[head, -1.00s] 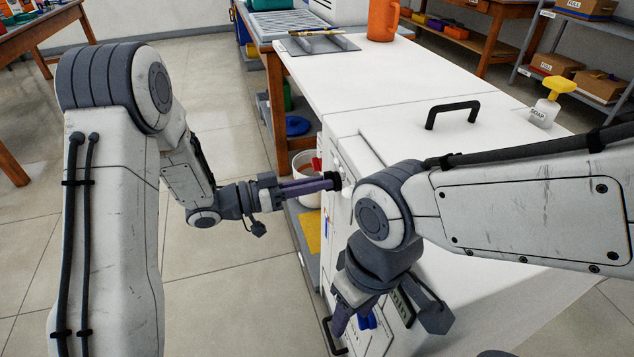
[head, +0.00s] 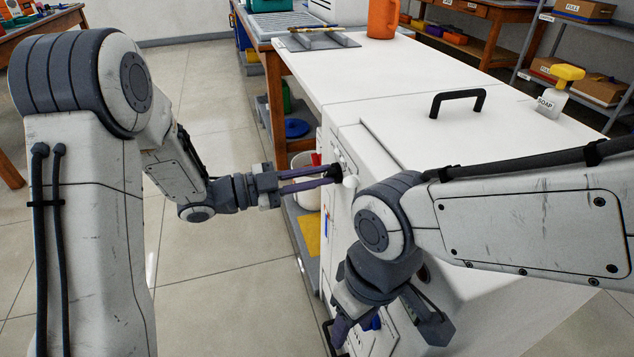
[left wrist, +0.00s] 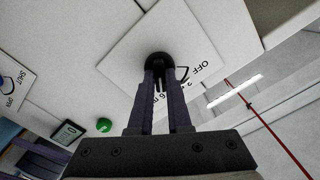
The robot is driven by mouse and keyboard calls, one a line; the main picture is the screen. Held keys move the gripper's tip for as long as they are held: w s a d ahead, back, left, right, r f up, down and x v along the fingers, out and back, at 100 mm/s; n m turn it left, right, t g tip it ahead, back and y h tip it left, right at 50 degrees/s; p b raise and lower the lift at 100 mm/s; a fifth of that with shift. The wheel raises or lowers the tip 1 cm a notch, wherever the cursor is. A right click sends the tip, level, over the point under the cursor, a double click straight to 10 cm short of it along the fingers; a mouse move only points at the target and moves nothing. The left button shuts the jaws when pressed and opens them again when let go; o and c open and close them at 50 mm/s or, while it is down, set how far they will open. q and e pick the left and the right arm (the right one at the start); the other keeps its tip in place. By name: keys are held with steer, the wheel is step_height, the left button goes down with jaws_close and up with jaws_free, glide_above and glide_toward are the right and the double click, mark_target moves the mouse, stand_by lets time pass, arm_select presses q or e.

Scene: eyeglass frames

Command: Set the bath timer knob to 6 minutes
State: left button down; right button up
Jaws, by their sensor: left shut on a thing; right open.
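The bath timer knob (left wrist: 158,61) is a small black knob on a white square dial plate (left wrist: 128,52) on the cabinet's front. My left gripper (head: 325,178) is shut on the knob (head: 336,173). In the left wrist view, the fingers (left wrist: 160,85) reach straight to it. The plate's printing reads "OFF", with a "2" and "6 m…" partly hidden by the fingers. The knob's pointer cannot be made out. My right gripper (head: 338,330) is low by the cabinet front, open, its fingertips partly out of clear sight.
A green button (left wrist: 104,125), a small display (left wrist: 68,132) and a "SHUT/OPEN" plate (left wrist: 12,84) share the front. My right forearm crosses over the cabinet. Floor at left is free.

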arm_select(q)
steer(key=shift+s+f+m+b, duration=0.1)
steer(key=shift+f+m+b, duration=0.05)
steer(key=shift+m+b, duration=0.8)
steer(key=shift+m, duration=0.35)
steer(key=c, duration=0.9)
jaws_free()
steer(key=shift+o, duration=0.2)
steer(key=shift+a, duration=0.1)
steer(key=p+v, duration=0.2)
steer(key=v, duration=0.8)
steer(key=shift+p, duration=0.3)
